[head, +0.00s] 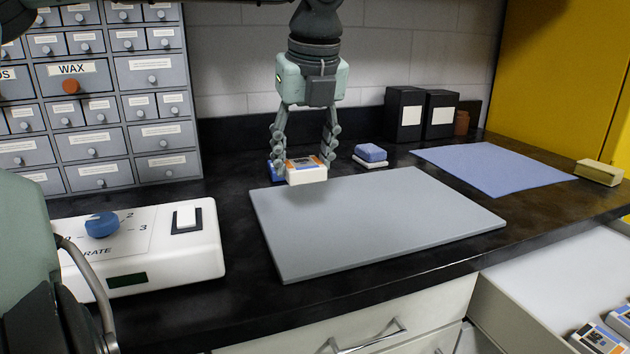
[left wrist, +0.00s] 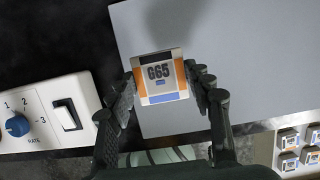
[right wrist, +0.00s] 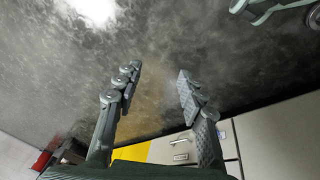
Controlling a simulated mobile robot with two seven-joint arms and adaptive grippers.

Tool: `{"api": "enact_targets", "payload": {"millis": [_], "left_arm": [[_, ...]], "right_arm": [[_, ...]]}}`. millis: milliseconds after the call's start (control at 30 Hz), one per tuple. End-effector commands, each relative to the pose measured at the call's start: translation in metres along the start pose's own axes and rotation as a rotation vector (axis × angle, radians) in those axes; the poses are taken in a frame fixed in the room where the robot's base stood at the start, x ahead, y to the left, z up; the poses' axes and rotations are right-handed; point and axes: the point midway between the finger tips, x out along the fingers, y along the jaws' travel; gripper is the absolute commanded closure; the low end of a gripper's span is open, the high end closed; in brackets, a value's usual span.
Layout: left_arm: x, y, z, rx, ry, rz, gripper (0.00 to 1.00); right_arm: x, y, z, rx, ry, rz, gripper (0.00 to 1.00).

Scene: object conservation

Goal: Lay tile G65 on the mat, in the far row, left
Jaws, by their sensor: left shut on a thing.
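Tile G65 (left wrist: 160,72) is white with an orange band, a blue stripe and the black label G65. My left gripper (left wrist: 168,88) is shut on it, one finger on each side. In the head view the tile (head: 306,174) hangs from my left gripper (head: 303,160) at the far left corner of the grey mat (head: 370,225). In the left wrist view it overlaps the mat's edge (left wrist: 225,50). The gap beneath it is hard to judge. The visible mat is bare. My right gripper (right wrist: 158,78) is open and empty in the right wrist view, away from the mat.
A white rate box (head: 140,255) stands left of the mat. A dark blue item (head: 275,171) is behind the held tile. A blue-and-white block (head: 371,153), a blue cloth (head: 490,168) and black boxes (head: 404,114) are behind. An open drawer (head: 560,270) holds several tiles at right.

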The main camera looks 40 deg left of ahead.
Motion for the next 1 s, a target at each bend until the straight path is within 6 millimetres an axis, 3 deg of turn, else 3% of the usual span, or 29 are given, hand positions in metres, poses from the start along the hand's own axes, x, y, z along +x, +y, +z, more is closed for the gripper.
{"api": "enact_targets", "payload": {"millis": [100, 300, 700, 1000], "left_arm": [[0.020, -0.009, 0.018, -0.002, 0.004, 0.003, 0.83], [0.038, -0.019, 0.033, 0.000, 0.000, -0.001, 0.83], [0.078, -0.019, 0.023, 0.000, 0.000, 0.000, 0.83], [0.080, -0.019, 0.022, -0.001, -0.002, -0.002, 0.83]], "right_arm": [[0.007, -0.002, 0.004, 0.001, -0.005, -0.006, 0.60], [0.017, -0.004, 0.007, 0.003, -0.006, -0.012, 0.60], [0.033, -0.006, 0.019, -0.003, -0.020, -0.015, 0.60], [0.033, -0.006, 0.018, -0.003, -0.018, -0.014, 0.60]]}}
